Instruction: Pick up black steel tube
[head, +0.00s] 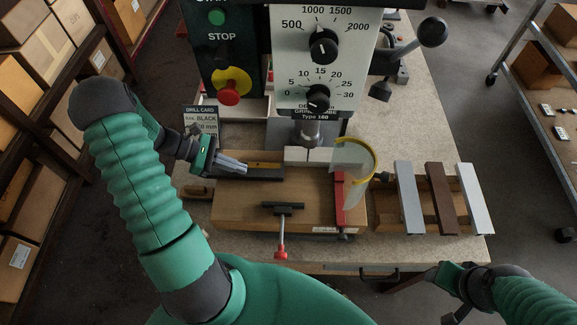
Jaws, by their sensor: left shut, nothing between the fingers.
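A long black bar (262,174) lies on the left part of the wooden drill fixture (305,192); it may be the black steel tube, but I cannot tell for certain. My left gripper (245,169) is shut and empty, its grey fingers at the left end of that bar; I cannot tell whether they touch it. A drill card (201,120) with the word BLACK stands behind the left gripper. My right gripper (430,275) is at the lower right, beyond the bench's front edge, and its fingers are too small and dark to read.
Grey (409,198), brown (441,198) and silver (474,198) profiles lie on a wooden rack at the right. The drill press (325,60) stands behind the fixture, with a clear guard (352,165). A red-handled clamp (281,230) and red stop (340,198) are on the fixture.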

